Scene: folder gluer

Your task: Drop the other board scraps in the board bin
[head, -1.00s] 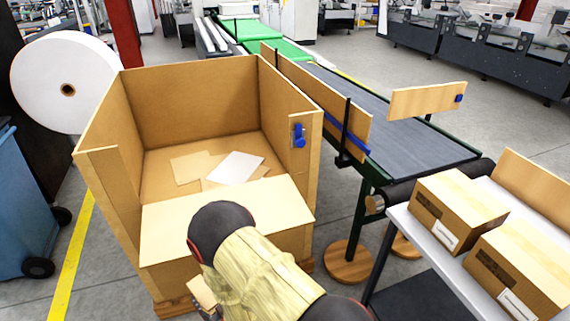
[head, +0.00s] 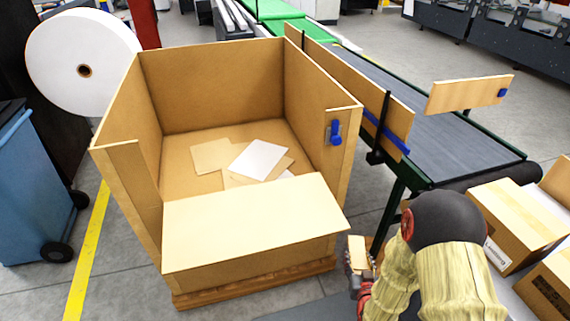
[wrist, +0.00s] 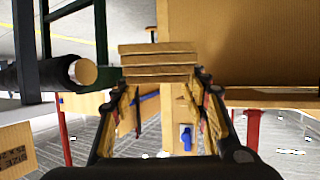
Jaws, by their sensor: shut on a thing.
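The board bin (head: 215,90) is a large, open-topped tan box with a low front flap, standing left of my gripper in the head view. Several flat scraps (head: 210,156) lie on its floor, one of them white (head: 257,160). My gripper (head: 360,268) is outside the bin, by its front right corner. It is shut on a small tan board scrap (head: 357,252), which also shows between the fingers in the wrist view (wrist: 158,62). Part of the gripper is hidden by my arm in the head view.
A conveyor (head: 440,135) with a wooden side board runs along the right of the bin. Cardboard boxes (head: 515,222) sit on a table at the right. A blue wheeled bin (head: 35,190) and a large white roll (head: 83,70) stand at the left.

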